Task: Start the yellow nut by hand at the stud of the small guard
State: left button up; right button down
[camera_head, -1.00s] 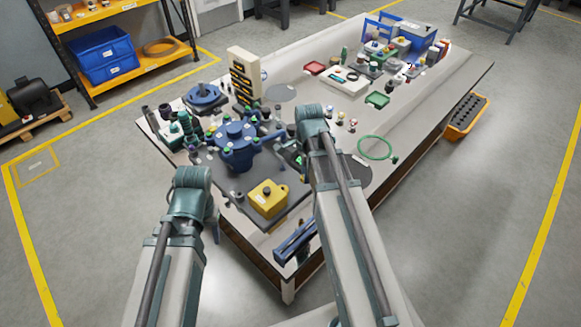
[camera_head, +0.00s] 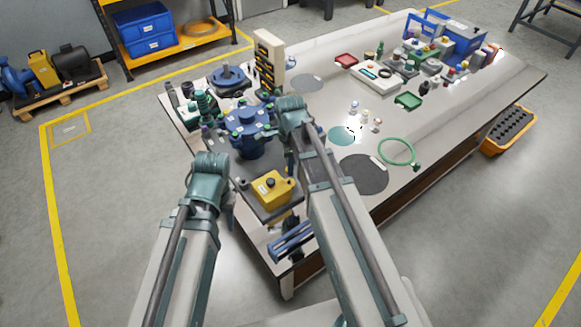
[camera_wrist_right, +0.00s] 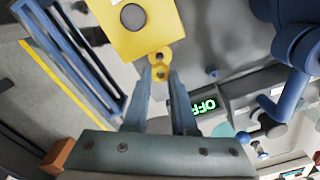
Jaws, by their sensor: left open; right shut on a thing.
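The small guard is a yellow box with a dark round top feature (camera_head: 271,187), on a dark plate in front of the blue machine. In the right wrist view the guard (camera_wrist_right: 108,18) fills the top, with a yellow lug at its lower edge. My right gripper (camera_wrist_right: 161,80) is shut on a small yellow piece with a dark centre, apparently the yellow nut (camera_wrist_right: 160,74), right beside that lug. I cannot tell whether they touch or whether a stud is in it. My left gripper (camera_head: 231,208) is open, mostly hidden behind its wrist, left of the guard.
The blue machine (camera_head: 247,135) stands close behind the guard. A blue rail-like part (camera_head: 291,240) lies at the table's near edge. A green ring (camera_head: 398,153), a dark round mat (camera_head: 363,174) and small bottles are to the right. A display reads "OFF" (camera_wrist_right: 204,105).

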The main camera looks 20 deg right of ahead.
aim_at(289, 180)
notch_tip(289, 180, down, 4)
jog(key=b, duration=0.4)
jog(key=shift+f, duration=0.2)
jog(key=shift+r+n, duration=0.1)
jog(key=shift+n, duration=0.9)
jog(key=n, duration=1)
jog(key=shift+w, duration=0.2)
jog(key=shift+f+b, duration=0.4)
jog(key=shift+b, duration=0.1)
jog(key=m, duration=0.4)
jog(key=shift+s, duration=0.15)
